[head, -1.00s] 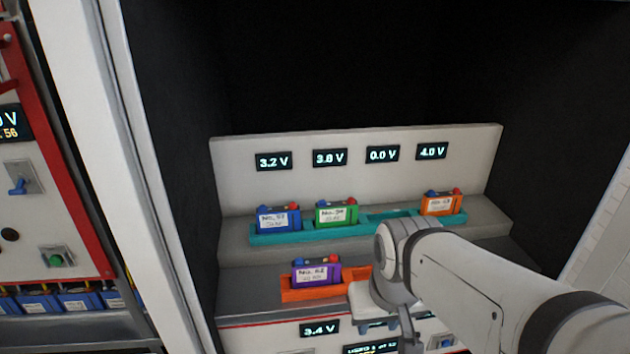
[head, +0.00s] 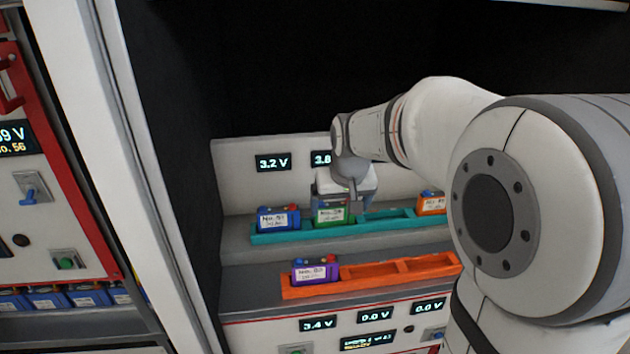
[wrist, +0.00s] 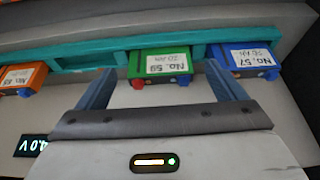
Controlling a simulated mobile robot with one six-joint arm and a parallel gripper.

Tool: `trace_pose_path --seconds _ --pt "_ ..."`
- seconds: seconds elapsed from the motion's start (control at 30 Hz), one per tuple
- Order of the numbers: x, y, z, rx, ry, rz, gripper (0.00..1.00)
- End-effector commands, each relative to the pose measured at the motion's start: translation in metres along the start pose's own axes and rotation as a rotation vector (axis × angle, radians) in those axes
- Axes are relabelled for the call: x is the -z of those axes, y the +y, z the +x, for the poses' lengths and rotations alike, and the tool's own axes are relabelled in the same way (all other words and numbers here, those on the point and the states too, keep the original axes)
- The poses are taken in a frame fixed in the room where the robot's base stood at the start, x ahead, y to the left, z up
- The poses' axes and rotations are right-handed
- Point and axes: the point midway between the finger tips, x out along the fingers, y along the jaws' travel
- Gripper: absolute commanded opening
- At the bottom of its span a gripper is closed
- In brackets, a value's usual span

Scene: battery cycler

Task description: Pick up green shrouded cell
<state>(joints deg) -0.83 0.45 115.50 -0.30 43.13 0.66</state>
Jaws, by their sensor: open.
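The green shrouded cell (head: 332,213) sits in the teal tray (head: 380,226) on the upper step, below the 3.8 V display. It also shows in the wrist view (wrist: 160,62), labelled No. 59, with a red and a blue terminal. My gripper (head: 345,200) is over the green cell, partly hiding its top. In the wrist view my open gripper (wrist: 167,85) has one finger on each side of the cell. The right finger lies in the gap between the green and blue cells. I cannot tell whether the fingers touch the green cell.
A blue cell (head: 278,217) sits left of the green one and an orange cell (head: 431,203) right in the teal tray, past an empty slot. A purple cell (head: 315,268) sits in the orange tray (head: 400,270) on the lower step. Walls bound the bay.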

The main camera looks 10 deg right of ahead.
Motion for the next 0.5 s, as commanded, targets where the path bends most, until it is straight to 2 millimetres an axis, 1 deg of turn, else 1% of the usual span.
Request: trace_pose_path --seconds 0.03,0.1,0.2,0.5 --pt "0.016 0.0 0.002 0.0 0.007 0.0 0.94" --pt "0.03 0.0 0.006 0.0 0.016 0.001 1.0" --pt "0.04 0.0 0.012 0.0 0.024 0.001 1.0" --pt "0.041 0.001 0.045 0.0 0.024 0.003 1.0"
